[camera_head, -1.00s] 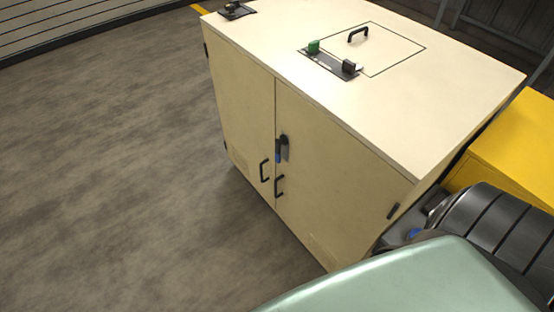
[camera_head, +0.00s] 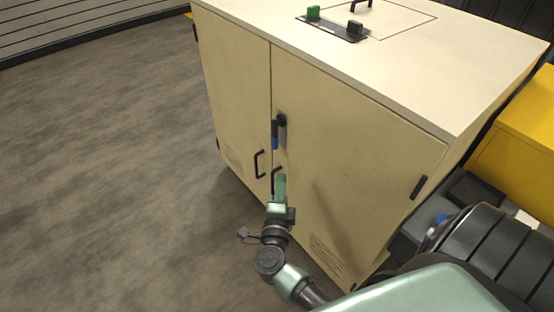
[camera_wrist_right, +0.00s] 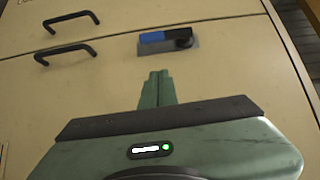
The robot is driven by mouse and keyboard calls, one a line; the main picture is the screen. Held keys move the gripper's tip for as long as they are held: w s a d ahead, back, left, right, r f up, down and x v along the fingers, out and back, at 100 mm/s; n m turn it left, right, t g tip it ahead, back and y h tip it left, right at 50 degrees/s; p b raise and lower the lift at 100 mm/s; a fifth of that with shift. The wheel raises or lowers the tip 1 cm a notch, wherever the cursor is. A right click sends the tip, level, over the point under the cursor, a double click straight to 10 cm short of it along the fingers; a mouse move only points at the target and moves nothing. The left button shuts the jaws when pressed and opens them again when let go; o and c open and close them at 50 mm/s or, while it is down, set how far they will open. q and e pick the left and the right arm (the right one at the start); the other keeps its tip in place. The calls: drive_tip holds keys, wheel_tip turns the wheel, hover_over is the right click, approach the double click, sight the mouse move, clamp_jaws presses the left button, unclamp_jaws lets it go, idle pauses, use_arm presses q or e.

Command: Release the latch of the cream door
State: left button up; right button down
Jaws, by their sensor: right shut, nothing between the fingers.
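The cream cabinet's right door (camera_head: 350,150) is closed against the left door (camera_head: 235,95). The latch (camera_head: 280,132) is on the right door beside the seam, a dark pivot with a blue-tipped lever hanging down. In the wrist view the latch (camera_wrist_right: 166,40) lies flat along the seam on a grey plate. My right gripper (camera_head: 281,178) is shut and empty, in front of the right door and below the latch in the head view. In the wrist view its green fingertips (camera_wrist_right: 157,75) point toward the latch, with a gap showing. My left gripper is not in view.
Black pull handles stand on the left door (camera_head: 259,164) and right door (camera_wrist_right: 65,53); my gripper partly covers the right one in the head view. A panel with green and black knobs (camera_head: 333,29) is on the cabinet top. A yellow box (camera_head: 520,125) stands at right. Floor at left is clear.

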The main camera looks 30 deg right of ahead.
sight(278, 124)
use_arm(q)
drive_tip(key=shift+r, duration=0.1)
use_arm(e)
drive_tip(key=shift+d+r, duration=0.1)
drive_tip(key=shift+d, duration=0.05)
